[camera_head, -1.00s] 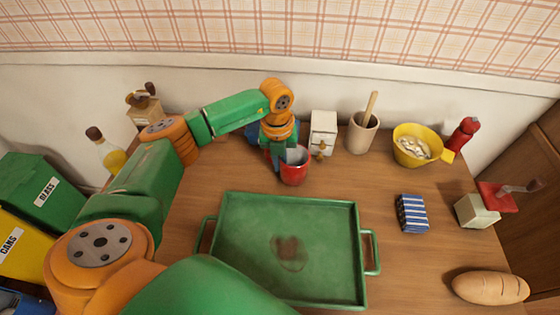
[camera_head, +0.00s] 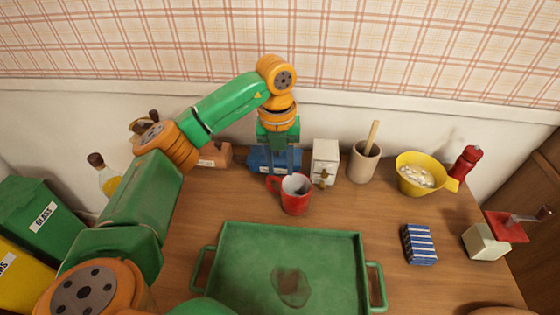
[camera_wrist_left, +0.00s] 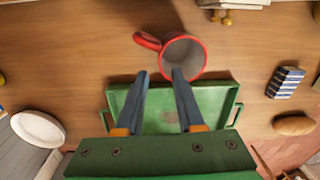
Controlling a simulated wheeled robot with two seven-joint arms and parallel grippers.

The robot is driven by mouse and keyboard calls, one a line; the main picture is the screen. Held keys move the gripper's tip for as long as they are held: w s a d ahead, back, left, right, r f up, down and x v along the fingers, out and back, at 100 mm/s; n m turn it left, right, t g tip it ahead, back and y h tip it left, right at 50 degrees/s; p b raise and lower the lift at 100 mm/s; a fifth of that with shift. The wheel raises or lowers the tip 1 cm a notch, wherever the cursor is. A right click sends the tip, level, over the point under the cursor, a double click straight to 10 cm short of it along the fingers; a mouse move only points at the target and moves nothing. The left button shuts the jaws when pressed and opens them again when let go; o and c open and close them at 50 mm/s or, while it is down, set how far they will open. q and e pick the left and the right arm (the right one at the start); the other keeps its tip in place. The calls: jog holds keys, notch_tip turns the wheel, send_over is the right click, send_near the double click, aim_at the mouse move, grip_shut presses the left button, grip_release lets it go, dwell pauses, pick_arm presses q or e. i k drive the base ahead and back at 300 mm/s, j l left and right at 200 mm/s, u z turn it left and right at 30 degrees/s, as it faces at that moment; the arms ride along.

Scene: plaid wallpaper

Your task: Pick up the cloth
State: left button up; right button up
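The cloth (camera_head: 419,244) is a blue and white striped folded bundle on the wooden table, right of the green tray. It also shows at the right of the left wrist view (camera_wrist_left: 285,82). My left gripper (camera_head: 282,163) is above the back of the table, over the red mug, well to the left of the cloth. In the left wrist view its two fingers (camera_wrist_left: 160,76) are apart with nothing between them. My right gripper is in neither view.
The red mug (camera_head: 295,196) stands upright behind the green tray (camera_head: 328,245), which has a brown stain. A utensil crock (camera_head: 363,163), yellow bowl (camera_head: 409,184) and grinder (camera_head: 485,243) stand beyond or beside the cloth. Bare table lies between mug and cloth.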

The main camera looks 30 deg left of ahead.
aim_at(420, 250)
jog(key=k, duration=1.5)
